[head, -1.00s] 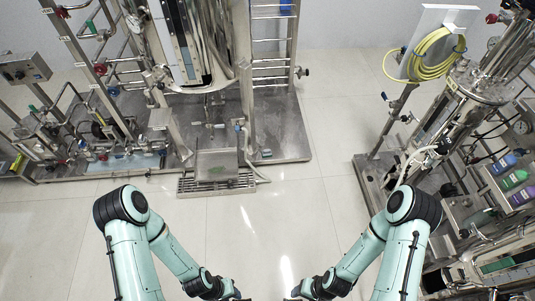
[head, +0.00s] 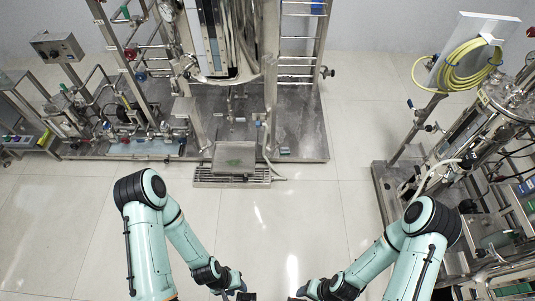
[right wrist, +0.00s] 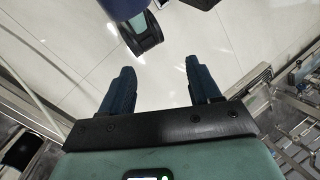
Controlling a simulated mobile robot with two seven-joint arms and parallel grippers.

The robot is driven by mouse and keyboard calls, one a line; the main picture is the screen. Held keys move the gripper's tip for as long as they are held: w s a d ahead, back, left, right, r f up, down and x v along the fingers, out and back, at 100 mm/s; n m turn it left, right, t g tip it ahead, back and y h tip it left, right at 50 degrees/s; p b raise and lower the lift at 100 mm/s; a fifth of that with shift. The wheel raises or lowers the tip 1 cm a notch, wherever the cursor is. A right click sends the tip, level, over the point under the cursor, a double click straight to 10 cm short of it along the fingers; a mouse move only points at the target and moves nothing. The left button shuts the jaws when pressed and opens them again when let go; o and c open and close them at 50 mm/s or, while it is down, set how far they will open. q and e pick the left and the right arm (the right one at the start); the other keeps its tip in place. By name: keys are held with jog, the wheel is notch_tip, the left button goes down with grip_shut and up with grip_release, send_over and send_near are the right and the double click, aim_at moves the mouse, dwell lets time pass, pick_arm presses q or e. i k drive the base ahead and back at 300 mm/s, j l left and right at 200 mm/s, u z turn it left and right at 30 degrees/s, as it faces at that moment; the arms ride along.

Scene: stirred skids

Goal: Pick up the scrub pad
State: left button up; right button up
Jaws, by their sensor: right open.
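The steel box (head: 218,154) stands behind a floor grate (head: 232,180), beside a steel skid (head: 300,140) with a tank and ladder. A second skid (head: 388,190) with a yellow hose coil (head: 465,68) stands at right. Pale tiled floor (head: 270,215) is clear between.

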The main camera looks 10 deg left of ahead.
aim_at(284, 149)
jog(key=i+u, duration=0.1)
jog(key=u, duration=0.25)
jog(key=i+l+u, duration=0.1)
jog(key=u, duration=0.3)
jog(key=i+l+u, duration=0.1)
jog(key=u, duration=0.25)
jog(key=i+l+u, duration=0.3)
jog(key=i+l, duration=0.15)
jog(key=l, duration=0.2)
jog(key=i+l+u, duration=0.1)
jog(key=l, duration=0.25)
jog(key=i+l, duration=0.4)
jog(key=l, duration=0.15)
